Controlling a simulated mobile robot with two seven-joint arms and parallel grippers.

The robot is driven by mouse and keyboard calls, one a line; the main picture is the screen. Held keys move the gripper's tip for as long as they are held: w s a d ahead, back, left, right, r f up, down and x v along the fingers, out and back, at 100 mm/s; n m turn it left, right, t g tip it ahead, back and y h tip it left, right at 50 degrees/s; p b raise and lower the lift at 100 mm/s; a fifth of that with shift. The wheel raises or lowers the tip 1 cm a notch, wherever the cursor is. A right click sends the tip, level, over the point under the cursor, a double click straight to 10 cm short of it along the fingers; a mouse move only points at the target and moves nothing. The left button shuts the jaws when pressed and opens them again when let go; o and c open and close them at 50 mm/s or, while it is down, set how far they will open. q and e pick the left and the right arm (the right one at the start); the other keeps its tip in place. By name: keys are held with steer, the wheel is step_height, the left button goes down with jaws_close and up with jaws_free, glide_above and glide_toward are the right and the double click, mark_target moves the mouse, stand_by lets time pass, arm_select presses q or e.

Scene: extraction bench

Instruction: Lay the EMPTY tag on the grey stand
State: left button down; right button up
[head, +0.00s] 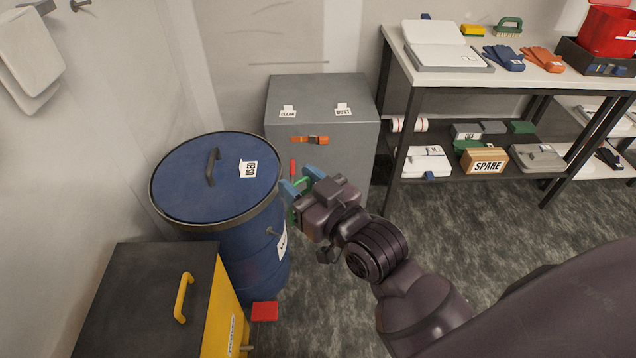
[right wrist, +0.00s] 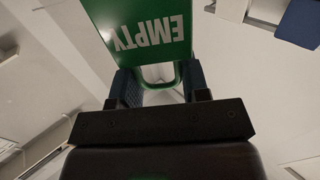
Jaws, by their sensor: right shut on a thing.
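My right gripper (head: 300,182) is shut on the green EMPTY tag (right wrist: 145,30), in front of the grey cabinet and right of the blue drum in the head view. The tag's white lettering reads upside down in the right wrist view, where the blue fingers (right wrist: 160,88) grip its looped end. In the head view only slivers of green show at the gripper; the rest of the tag is hidden. I cannot tell for sure which thing is the grey stand; a grey item (head: 538,157) lies on the lower shelf. My left gripper is out of view.
The blue drum (head: 190,180) has a USED label on its lid. A grey cabinet (head: 340,92) carries CLEAN and DUST labels. A yellow-fronted box (head: 140,285) stands front left. A white-topped bench (head: 400,50) is at right, with a SPARE box (head: 484,161) below.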

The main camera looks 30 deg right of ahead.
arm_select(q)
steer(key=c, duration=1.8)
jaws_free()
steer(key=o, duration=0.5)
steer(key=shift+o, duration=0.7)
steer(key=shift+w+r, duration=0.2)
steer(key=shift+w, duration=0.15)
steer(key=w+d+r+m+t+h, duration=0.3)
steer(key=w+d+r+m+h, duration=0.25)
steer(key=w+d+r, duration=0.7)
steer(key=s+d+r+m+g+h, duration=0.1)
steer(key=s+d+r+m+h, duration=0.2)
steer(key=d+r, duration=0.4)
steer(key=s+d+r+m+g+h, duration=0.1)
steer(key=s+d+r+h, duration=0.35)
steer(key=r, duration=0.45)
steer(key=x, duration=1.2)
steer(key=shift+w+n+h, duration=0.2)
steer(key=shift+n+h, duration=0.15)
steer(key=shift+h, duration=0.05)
arm_select(e)
steer(key=s+a+r+n+g+y, duration=0.1)
steer(key=a+r+n+g+y, duration=0.2)
steer(key=a, duration=0.6)
step_height(320, 180, up, 4)
steer(key=n+y, duration=0.2)
steer(key=y, duration=0.1)
steer(key=shift+g+y, duration=0.4)
